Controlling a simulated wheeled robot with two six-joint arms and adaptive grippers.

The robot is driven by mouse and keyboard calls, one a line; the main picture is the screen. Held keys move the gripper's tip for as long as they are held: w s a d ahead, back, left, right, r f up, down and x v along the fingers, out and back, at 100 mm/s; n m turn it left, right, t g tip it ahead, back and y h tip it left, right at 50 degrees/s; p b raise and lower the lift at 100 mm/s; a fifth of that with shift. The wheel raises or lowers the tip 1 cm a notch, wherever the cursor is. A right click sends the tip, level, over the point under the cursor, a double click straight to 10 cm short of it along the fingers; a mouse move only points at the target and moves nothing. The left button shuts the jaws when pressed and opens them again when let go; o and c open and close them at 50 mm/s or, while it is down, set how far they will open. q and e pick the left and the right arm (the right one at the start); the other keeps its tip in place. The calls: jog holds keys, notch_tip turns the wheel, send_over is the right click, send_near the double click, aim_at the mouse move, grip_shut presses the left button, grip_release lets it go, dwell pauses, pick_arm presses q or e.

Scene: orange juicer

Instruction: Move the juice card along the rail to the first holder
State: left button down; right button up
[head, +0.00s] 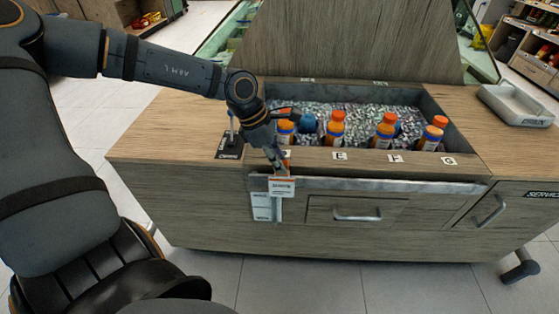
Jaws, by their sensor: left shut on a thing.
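The juice card (281,187), a small white card with an orange stripe, hangs at the left part of the rail on the cart's front. My left gripper (281,167) points down from above and is shut on the card at its top edge. The metal rail (390,186) runs along the front below the counter edge. Letter labels E (340,156), F (394,159) and G (449,161) sit on the edge above it. I cannot tell the holders apart on the rail. My right gripper is not in view.
Orange-capped juice bottles (385,131) stand in an ice-filled tub behind the labels. A white two-part panel (261,207) is on the front below the card. A drawer handle (357,215) and a door handle (490,212) stick out. A grey tray (515,105) sits at right.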

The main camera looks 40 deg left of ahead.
pick_arm(q)
jog(key=c, duration=1.1)
grip_release()
jog(key=shift+c, duration=0.2)
notch_tip(320, 180, up, 10)
